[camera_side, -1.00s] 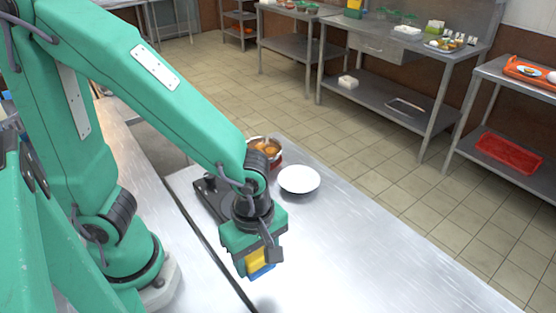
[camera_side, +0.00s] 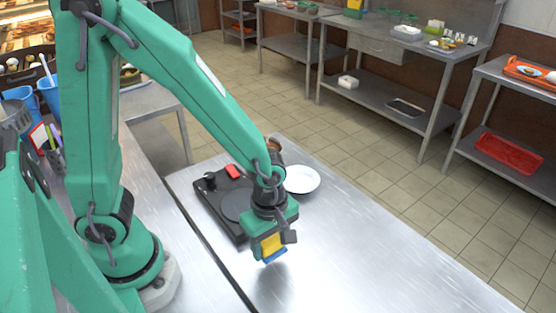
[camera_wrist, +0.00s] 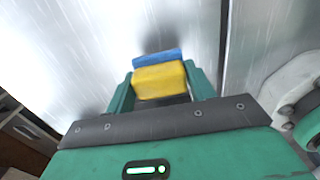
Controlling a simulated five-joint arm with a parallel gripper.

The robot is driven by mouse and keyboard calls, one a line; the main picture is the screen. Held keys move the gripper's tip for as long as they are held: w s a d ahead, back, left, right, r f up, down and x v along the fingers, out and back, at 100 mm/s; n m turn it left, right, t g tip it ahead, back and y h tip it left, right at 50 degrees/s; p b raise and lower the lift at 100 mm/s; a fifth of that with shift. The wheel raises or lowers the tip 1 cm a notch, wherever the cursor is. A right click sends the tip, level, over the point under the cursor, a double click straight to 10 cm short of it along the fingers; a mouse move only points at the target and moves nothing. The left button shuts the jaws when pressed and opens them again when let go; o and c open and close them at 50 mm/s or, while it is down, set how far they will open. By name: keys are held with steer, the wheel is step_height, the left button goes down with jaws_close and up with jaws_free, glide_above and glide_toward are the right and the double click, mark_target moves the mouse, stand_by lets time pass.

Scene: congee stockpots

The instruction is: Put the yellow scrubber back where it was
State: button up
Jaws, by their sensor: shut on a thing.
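The yellow scrubber (camera_side: 271,244) has a blue layer along one face. My gripper (camera_side: 269,252) is shut on it and holds it above the bare steel table, apart from the surface. In the wrist view the scrubber (camera_wrist: 160,80) sits between my gripper's two green fingers (camera_wrist: 160,85), with its blue side (camera_wrist: 158,57) at the far end. A shadow falls on the steel beyond it.
A black stove (camera_side: 222,203) with a round plate and a red item (camera_side: 233,171) on it lies left of my gripper. A white plate (camera_side: 302,179) is behind it. A pot behind my wrist is mostly hidden. The front and right of the steel table (camera_side: 380,240) are clear.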

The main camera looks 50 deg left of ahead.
mark_target(271, 252)
steer(key=shift+f, duration=1.8)
steer(key=shift+f, duration=0.15)
steer(key=o, duration=1)
steer(key=shift+r, duration=6.2)
steer(key=shift+a+r, duration=0.1)
